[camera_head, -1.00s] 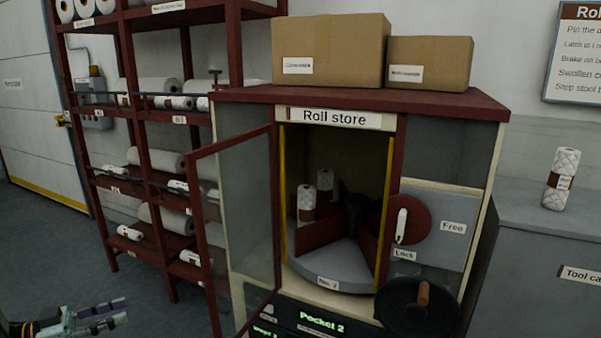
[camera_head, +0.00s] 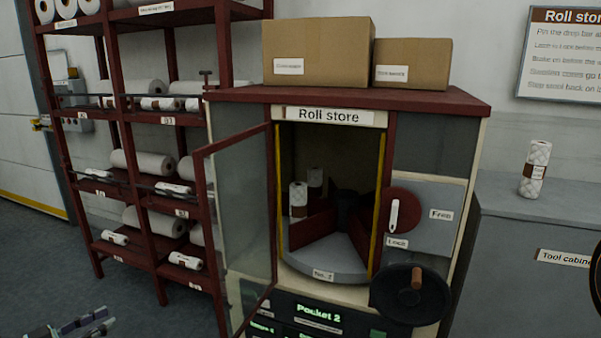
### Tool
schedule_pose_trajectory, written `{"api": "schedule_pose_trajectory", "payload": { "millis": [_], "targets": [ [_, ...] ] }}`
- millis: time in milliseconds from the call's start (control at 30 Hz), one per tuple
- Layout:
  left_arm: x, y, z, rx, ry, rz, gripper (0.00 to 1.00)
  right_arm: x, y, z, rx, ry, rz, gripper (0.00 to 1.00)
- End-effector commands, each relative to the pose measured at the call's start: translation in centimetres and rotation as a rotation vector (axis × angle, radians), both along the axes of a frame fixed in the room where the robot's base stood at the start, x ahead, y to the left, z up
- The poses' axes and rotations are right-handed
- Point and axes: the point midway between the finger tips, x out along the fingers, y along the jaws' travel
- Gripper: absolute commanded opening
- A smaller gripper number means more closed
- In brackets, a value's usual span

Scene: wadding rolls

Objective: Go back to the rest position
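My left gripper (camera_head: 88,325) shows at the bottom left edge, low over the floor and cut off by the frame. It is apart from the shelves and the roll store, and no roll shows in it. Whether its fingers are open or shut is unclear. My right gripper is not in view. The Roll store (camera_head: 335,116) stands in the middle with its glass door (camera_head: 240,215) swung open to the left.
A red rack (camera_head: 150,215) with several rolls stands left. A dark handwheel (camera_head: 410,295) juts from the store's front. Two boxes (camera_head: 318,50) sit on top. A wrapped roll (camera_head: 535,168) stands on the tool cabinet (camera_head: 540,212). Floor (camera_head: 40,255) at left is clear.

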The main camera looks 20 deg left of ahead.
Motion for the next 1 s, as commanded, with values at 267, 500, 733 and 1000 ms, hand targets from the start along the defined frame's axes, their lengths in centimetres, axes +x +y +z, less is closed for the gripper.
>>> {"api": "schedule_pose_trajectory", "payload": {
  "millis": [267, 500, 733, 1000],
  "targets": [
    [2.4, -4.6, -8.1, -0.099, 0.214, 0.274, 0.34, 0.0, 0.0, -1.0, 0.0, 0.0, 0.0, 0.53],
    [-0.3, -16.0, -17.7, -0.187, 0.633, 0.433, 0.34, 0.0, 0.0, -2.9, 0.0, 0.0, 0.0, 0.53],
    [-9.3, -27.0, -22.4, -0.158, 1.064, 0.462, 0.34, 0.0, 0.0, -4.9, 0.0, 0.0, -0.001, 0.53],
    [-23.1, -34.7, -21.7, 0.04, 1.488, 0.446, 0.34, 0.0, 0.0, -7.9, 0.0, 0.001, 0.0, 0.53]
  ]
}}
